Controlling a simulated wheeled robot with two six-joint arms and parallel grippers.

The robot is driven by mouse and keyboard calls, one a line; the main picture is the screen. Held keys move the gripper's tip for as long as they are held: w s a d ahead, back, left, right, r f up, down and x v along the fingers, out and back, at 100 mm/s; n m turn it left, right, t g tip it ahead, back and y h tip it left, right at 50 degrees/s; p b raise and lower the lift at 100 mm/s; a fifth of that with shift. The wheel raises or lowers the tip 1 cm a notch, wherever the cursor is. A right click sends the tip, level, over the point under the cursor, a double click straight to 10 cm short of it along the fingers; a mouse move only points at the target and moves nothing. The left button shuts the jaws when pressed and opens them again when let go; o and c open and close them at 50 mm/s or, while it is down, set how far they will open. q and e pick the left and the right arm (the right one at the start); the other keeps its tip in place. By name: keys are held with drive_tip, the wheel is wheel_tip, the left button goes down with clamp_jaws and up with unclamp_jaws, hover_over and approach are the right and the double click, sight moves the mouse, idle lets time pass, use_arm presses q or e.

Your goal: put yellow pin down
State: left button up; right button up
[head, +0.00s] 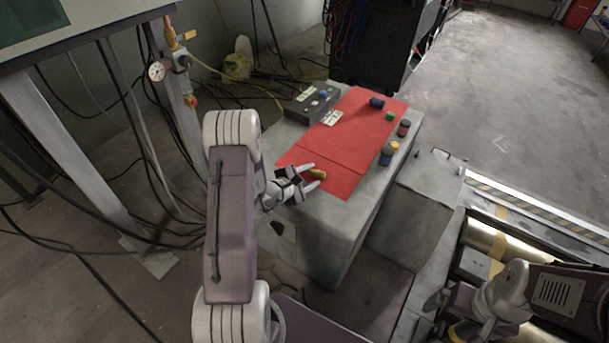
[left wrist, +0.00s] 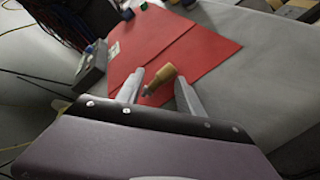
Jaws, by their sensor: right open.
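The yellow pin (head: 316,174) is at the near part of the red mat (head: 345,181), between the fingertips of my left gripper (head: 315,179). In the left wrist view the pin (left wrist: 164,75) is tilted, its thick yellow end away from me and its thin grey end toward me. The fingers of my left gripper (left wrist: 160,85) stand apart on either side, with gaps beside the pin. Whether the pin touches the mat is hard to tell. My right gripper (head: 438,303) is open and empty at the lower right, away from the mat.
The mat lies on a grey block (head: 328,238). A dark box (head: 312,104) stands at its back left. A blue cylinder (head: 377,102), a green piece (head: 389,116) and dark and blue-yellow containers (head: 386,156) stand along the right side. The mat's middle is clear.

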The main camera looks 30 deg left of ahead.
use_arm(q)
drive_tip(key=shift+r, duration=0.15)
drive_tip(key=shift+s+a+r+p, duration=0.1)
drive_tip(key=shift+s+r+p, duration=0.2)
drive_tip(key=shift+p, duration=0.15)
drive_tip(key=p+v, duration=0.3)
drive_tip(key=v, duration=0.7)
drive_tip(key=shift+s+r, duration=0.1)
drive_tip(key=shift+s, duration=0.2)
drive_tip(key=shift+s+a, duration=0.1)
drive_tip(key=shift+s, duration=0.3)
